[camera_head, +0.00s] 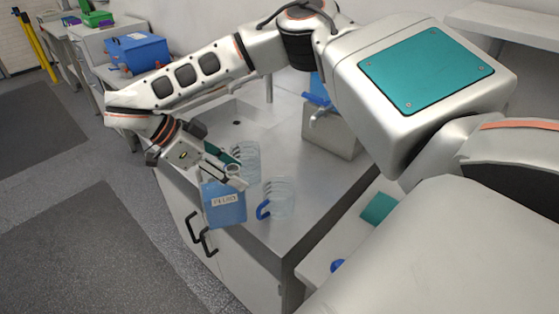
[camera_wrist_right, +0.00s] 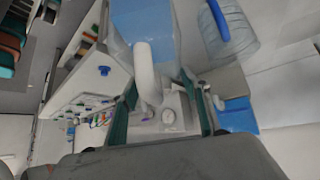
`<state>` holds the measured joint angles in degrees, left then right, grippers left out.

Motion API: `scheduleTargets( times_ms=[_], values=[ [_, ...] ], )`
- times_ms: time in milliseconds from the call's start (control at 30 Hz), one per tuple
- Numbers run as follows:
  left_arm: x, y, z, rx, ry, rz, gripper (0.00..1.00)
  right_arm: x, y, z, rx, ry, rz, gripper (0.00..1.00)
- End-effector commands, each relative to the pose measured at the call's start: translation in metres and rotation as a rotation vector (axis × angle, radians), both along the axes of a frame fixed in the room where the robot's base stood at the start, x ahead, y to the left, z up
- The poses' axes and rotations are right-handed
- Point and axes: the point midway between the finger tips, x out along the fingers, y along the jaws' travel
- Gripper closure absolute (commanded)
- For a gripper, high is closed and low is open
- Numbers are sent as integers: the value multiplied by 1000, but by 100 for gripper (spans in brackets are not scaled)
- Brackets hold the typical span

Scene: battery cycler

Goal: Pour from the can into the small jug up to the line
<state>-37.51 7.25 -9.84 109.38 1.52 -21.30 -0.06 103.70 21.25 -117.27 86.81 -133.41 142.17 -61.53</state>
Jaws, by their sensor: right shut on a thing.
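The blue can (camera_head: 224,207), with a "FLUID" label and a pale handle, is at the counter's front edge. My right gripper (camera_head: 226,168) is shut on its handle. In the right wrist view the white handle (camera_wrist_right: 146,72) stands between the green-padded fingers, with the blue can body (camera_wrist_right: 146,22) beyond. A clear jug with a blue handle (camera_head: 280,197) stands on the counter just right of the can, apart from it. A second clear vessel (camera_head: 247,163) stands behind, partly hidden by the gripper. No fill line or liquid level can be made out. My left gripper is not in view.
The grey counter (camera_head: 316,190) is bare right of the jug. A sink (camera_head: 238,122) lies behind, and a grey box (camera_head: 332,133) with a blue tap-like part stands at the back. My right arm arches over the counter.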

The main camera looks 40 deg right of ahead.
Motion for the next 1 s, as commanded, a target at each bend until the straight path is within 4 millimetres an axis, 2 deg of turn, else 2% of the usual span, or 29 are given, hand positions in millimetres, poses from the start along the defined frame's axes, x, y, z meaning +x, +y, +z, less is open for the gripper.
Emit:
scheduleTargets(
  times_ms=[333, 1000],
  values=[
    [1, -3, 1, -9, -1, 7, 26, -6, -14, 3, 145, -71, -7, 100],
    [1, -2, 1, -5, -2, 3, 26, -19, -44, -9, 448, -206, -6, 100]
  ],
)
